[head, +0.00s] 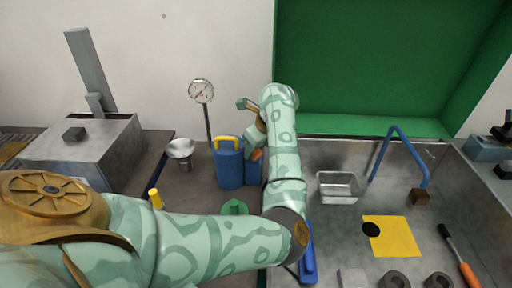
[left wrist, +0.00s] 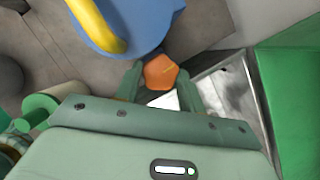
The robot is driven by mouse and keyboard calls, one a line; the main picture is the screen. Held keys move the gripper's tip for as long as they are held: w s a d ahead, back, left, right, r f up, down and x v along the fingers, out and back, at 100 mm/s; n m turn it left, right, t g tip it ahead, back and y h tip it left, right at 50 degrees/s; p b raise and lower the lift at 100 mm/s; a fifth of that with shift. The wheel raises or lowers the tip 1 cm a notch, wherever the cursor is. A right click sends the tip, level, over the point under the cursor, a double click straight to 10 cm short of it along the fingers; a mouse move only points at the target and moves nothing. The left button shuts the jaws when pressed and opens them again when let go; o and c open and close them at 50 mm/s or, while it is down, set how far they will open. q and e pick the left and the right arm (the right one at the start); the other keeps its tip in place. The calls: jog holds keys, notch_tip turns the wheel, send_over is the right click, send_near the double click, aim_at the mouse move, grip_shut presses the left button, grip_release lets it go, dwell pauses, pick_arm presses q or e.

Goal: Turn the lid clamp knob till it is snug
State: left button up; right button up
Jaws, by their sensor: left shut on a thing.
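The lid clamp knob looks to be the orange, five-sided knob (left wrist: 161,72) in the left wrist view. In the head view my left gripper (head: 255,146) is partly hidden by my own forearm. The clamp under the knob is hidden, so I cannot see how tight it is. My right gripper is not in view.
A metal funnel (head: 181,151) and a dial gauge (head: 201,91) stand left of the container. A green panel (head: 375,65) rises behind.

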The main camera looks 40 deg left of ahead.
pick_arm(q)
jog(key=o, duration=1)
jog(key=shift+c, duration=0.2)
jog(key=p+v, duration=0.4)
jog(key=v, duration=1.2)
jog(key=shift+r+p, duration=0.2)
jog(key=shift+p, duration=0.1)
jog(key=shift+w, duration=0.1)
